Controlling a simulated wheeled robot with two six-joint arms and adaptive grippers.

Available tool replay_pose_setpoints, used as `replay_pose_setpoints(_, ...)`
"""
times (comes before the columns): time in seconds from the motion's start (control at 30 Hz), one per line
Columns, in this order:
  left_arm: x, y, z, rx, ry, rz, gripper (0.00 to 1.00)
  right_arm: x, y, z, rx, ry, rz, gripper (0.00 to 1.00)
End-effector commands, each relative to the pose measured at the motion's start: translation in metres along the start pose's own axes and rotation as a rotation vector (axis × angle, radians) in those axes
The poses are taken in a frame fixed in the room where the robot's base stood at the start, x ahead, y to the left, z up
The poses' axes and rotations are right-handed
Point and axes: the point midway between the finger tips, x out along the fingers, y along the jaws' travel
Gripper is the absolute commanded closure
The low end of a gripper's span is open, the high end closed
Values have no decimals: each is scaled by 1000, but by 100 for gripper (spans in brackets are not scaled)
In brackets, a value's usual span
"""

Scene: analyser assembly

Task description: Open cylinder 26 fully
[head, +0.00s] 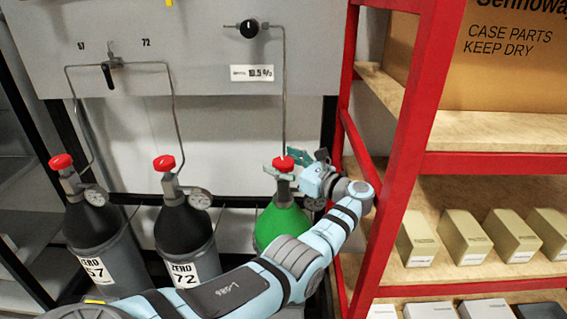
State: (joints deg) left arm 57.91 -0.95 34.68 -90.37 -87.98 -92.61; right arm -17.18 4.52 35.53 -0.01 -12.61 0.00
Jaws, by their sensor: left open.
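A green cylinder (279,222) stands at the centre with a red valve knob (283,164) on top. Its number is hidden behind my arm, so I cannot tell whether it is cylinder 26. My left gripper (299,166) is open at the right side of this knob, with its fingers pointing left. I cannot tell whether the fingers touch the knob. Two black-topped cylinders stand to the left: cylinder 57 (88,222) and cylinder 72 (183,228), each with a red knob and a gauge. My right gripper is not in view.
A grey panel (200,60) behind carries pipes, a black lever (107,75) and a black round knob (249,29). A red shelf post (407,150) stands close right of my gripper. Shelves there hold small boxes (463,236) and a large carton (500,60).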

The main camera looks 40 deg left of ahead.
Motion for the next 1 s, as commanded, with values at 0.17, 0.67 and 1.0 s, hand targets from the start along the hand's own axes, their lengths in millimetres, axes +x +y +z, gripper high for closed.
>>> replay_pose_setpoints(0.17,0,0,10,-4,-1,0,33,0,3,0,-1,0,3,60)
replay_pose_setpoints(0.67,0,-1,100,0,0,0,33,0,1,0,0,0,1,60)
replay_pose_setpoints(1.0,0,-1,100,1,0,-1,33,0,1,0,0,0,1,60)
